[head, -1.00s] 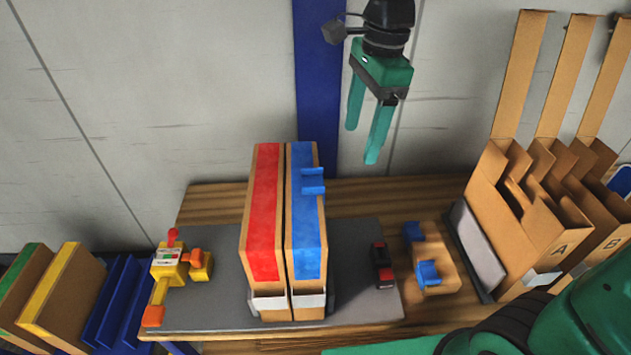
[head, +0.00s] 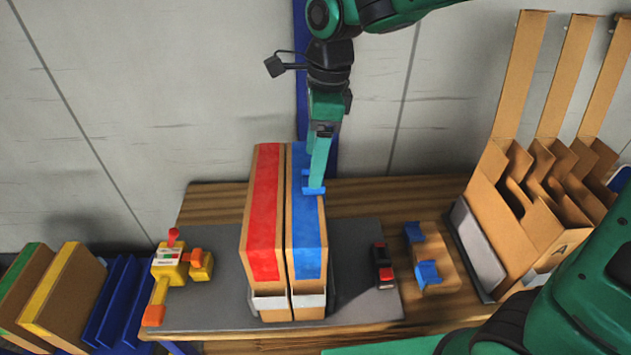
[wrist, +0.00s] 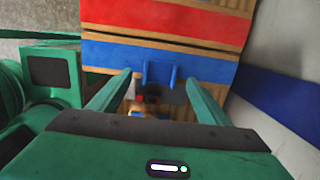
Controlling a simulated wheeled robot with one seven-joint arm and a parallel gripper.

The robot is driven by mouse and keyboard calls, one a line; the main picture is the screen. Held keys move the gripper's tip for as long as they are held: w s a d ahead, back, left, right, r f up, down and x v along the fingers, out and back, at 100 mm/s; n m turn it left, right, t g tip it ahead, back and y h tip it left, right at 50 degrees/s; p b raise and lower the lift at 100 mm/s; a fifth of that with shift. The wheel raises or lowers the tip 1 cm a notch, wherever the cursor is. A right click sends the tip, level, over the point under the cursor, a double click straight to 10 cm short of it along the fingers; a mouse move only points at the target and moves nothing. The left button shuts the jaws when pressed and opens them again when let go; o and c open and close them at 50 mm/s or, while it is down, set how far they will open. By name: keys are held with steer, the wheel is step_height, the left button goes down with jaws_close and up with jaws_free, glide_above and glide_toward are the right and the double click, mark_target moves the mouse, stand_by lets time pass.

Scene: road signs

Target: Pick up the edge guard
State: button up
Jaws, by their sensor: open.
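A blue edge guard (head: 308,190) sits on the top of the blue-striped box (head: 309,240), toward its far end. It also shows in the wrist view (wrist: 160,70), between my two fingertips but beyond them. My gripper (head: 319,184) is open and empty, pointing down just over the guard. In the head view one finger hides part of the guard. I cannot tell whether the fingers touch it. Two more blue guards (head: 413,232) (head: 428,273) sit on a small wooden block (head: 440,262) to the right.
A red-striped box (head: 266,215) stands close beside the blue-striped one on a grey mat (head: 215,305). A yellow tool (head: 168,270) lies left, a black-and-red item (head: 382,266) right. Cardboard bins (head: 520,215) stand at the right, with coloured panels (head: 60,295) at the left.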

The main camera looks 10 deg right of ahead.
step_height(320, 180, down, 4)
steer(key=shift+f, duration=0.1)
steer(key=shift+c, duration=0.3)
steer(key=c, duration=1)
steer(key=shift+c, duration=0.4)
steer(key=shift+w, duration=0.1)
